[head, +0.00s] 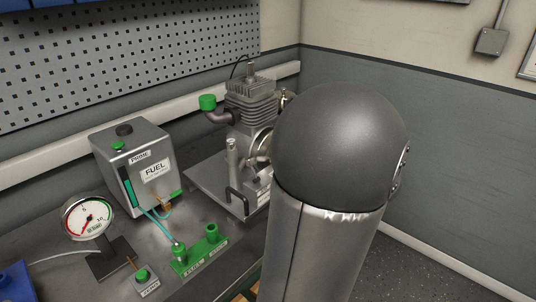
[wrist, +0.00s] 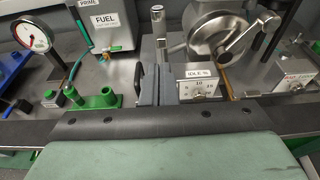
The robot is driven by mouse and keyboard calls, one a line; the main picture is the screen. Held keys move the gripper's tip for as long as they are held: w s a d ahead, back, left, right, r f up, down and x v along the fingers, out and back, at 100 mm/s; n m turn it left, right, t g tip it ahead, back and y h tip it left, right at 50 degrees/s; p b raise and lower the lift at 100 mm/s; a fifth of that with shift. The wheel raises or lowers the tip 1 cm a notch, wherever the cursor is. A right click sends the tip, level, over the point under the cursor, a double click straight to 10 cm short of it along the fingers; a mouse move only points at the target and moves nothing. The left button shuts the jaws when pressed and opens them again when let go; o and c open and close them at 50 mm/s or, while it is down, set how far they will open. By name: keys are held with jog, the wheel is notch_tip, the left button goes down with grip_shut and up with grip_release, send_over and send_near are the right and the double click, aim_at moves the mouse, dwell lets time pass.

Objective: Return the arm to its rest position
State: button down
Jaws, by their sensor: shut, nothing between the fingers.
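My arm, a dark rounded joint above a silver link, fills the right middle of the head view and hides part of the bench. My gripper is not visible there. In the wrist view my gripper (wrist: 158,72) points over the bench with its grey fingers together and nothing between them. Behind the fingers are the engine (wrist: 222,38) and the fuel tank (wrist: 105,27). The engine (head: 250,103) also stands on its plate in the head view, partly hidden by my arm.
The fuel tank (head: 133,165), a round gauge (head: 88,217), a green fitting block (head: 200,256) and a small labelled box (head: 146,281) stand on the bench. An idle control box (wrist: 199,84) is right of my fingers. Open floor (head: 430,268) shows at right.

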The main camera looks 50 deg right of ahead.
jog(key=shift+a, duration=0.1)
jog(key=w+a+f+n+g+y, duration=0.25)
jog(key=a+n, duration=0.25)
jog(key=a, duration=0.4)
jog(key=w+a+f+n+g+y, duration=0.2)
jog(key=a+n+g, duration=0.2)
jog(key=a+n, duration=0.3)
jog(key=w+a+f+n+g+y, duration=0.2)
jog(key=a+n+g+y, duration=0.15)
jog(key=a, duration=0.65)
jog(key=s+a+f+n+g+h, duration=0.2)
jog(key=a+n, duration=0.4)
jog(key=n, duration=0.4)
jog(key=s+a+f+n+g+h, duration=0.2)
jog(key=s+a+n+h, duration=0.3)
jog(key=n, duration=0.6)
jog(key=shift+a+g, duration=0.3)
jog(key=shift+a, duration=0.1)
jog(key=shift+f, duration=0.1)
